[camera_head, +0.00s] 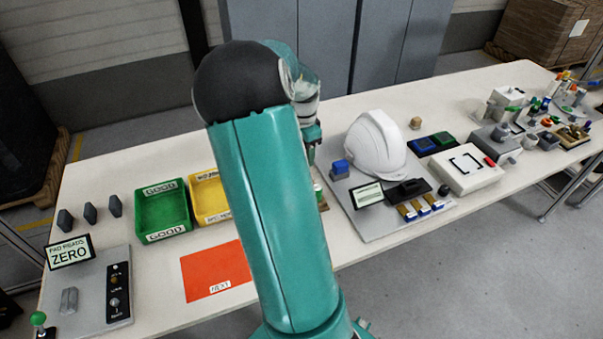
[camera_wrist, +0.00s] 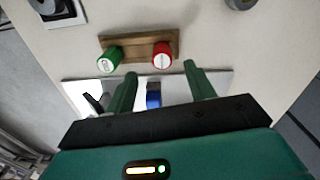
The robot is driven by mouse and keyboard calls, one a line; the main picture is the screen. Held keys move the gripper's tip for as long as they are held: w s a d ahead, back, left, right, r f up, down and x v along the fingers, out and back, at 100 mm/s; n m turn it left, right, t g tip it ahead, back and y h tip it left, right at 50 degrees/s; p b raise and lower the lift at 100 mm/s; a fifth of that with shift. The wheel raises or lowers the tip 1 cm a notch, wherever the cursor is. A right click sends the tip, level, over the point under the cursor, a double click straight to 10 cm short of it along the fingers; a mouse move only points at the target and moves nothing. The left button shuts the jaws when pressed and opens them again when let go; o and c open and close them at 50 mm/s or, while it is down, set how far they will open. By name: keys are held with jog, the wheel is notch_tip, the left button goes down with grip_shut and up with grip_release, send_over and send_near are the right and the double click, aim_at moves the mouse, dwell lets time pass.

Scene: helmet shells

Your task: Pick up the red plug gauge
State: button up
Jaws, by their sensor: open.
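The red plug gauge (camera_wrist: 162,55) shows its round end in the wrist view, at the right end of a wooden holder (camera_wrist: 139,47). A green plug gauge (camera_wrist: 110,60) stands at the holder's left end. My gripper (camera_wrist: 159,69) is open and empty, with its two green fingers apart. The red gauge appears just beyond the fingertips, between them and nearer the right finger in the picture. No contact is visible.
Green (camera_head: 163,211) and yellow (camera_head: 208,196) bins and an orange mat (camera_head: 215,270) lie left of my arm.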

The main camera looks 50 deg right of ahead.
jog(key=f, duration=0.7)
jog(key=shift+d+f, duration=0.2)
jog(key=shift+d, duration=0.05)
jog(key=c, duration=0.9)
